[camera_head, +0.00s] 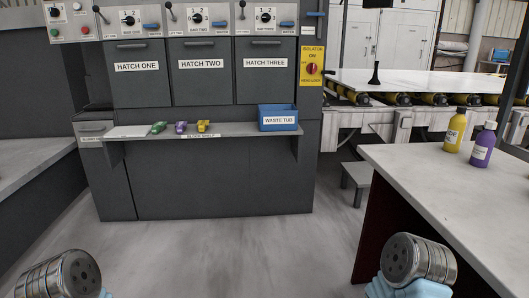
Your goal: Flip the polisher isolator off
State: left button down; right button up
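The polisher isolator is a red rotary knob (313,68) on a yellow plate (311,79). The plate is fixed to the right end of the dark grey cabinet front, right of the hatch labelled HATCH THREE. The plate's lettering reads ISOLATOR ON at the top, and the rest is too small to read surely. The knob's exact angle is also too small to tell. Parts of my two arms show at the bottom left and bottom right corners, far from the isolator. No gripper fingers show for either arm.
A shelf (240,131) below the hatches holds a blue waste tub (278,117) and several small coloured items. Yellow (455,131) and purple (483,145) bottles stand on the right bench (450,190). A low step (359,177) stands near it. The middle floor is clear.

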aim_at(312, 68)
jog(key=i+j+z, duration=0.25)
jog(key=i+z, duration=0.25)
jog(key=i+j+z, duration=0.75)
jog(key=j+z, duration=0.2)
jog(key=i+j+z, duration=0.25)
jog(key=j+z, duration=0.25)
jog(key=j, duration=0.15)
jog(key=j+z, duration=0.3)
jog(key=j, duration=0.35)
